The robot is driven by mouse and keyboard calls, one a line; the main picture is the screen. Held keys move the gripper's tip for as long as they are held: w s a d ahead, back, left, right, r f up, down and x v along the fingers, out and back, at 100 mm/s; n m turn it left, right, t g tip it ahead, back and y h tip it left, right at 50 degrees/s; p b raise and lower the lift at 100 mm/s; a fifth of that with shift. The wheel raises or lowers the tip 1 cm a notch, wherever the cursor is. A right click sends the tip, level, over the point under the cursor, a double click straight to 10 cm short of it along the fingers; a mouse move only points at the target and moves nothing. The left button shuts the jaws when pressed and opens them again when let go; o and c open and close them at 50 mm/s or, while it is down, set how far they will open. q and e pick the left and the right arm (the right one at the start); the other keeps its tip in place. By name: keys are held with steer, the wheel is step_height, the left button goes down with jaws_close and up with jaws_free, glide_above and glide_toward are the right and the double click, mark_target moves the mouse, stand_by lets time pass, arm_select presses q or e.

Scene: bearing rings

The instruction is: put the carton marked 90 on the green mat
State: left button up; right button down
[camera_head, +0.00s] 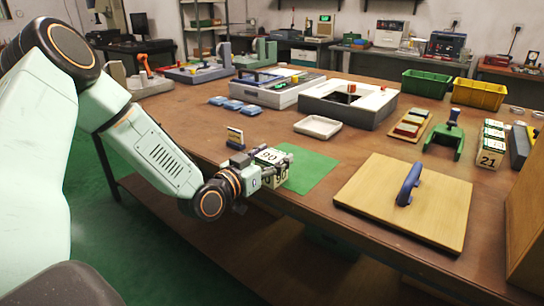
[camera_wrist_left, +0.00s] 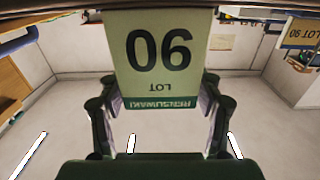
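The white and green carton marked 90 (camera_head: 269,156) is between the fingers of my left gripper (camera_head: 283,168), at the left edge of the green mat (camera_head: 312,172). In the left wrist view the carton (camera_wrist_left: 160,50) appears upside down, its 90 face toward the camera. The dark gripper fingers (camera_wrist_left: 160,112) lie along both its sides and appear closed on it. Whether its underside touches the mat or table is hidden. My right gripper is not in view.
A yellow card in a stand (camera_head: 235,138) is just behind the carton; it reads LOT 90 in the left wrist view (camera_wrist_left: 301,33). A wooden board with a blue handle (camera_head: 405,200) lies right of the mat. A white tray (camera_head: 318,126) is behind. Cartons marked 21 (camera_head: 489,158) stand far right.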

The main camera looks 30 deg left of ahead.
mark_target(264, 161)
arm_select(q)
steer(key=shift+o, duration=1)
steer(key=s+p, duration=0.1)
steer(key=s, duration=0.1)
steer(key=s+p, duration=0.1)
steer(key=s, duration=0.1)
steer(key=s+p, duration=0.2)
steer(key=shift+a, duration=0.25)
steer(key=shift+s+p, duration=0.55)
steer(key=shift+s, duration=0.25)
steer(key=shift+s+f, duration=0.1)
steer(key=shift+s, duration=0.05)
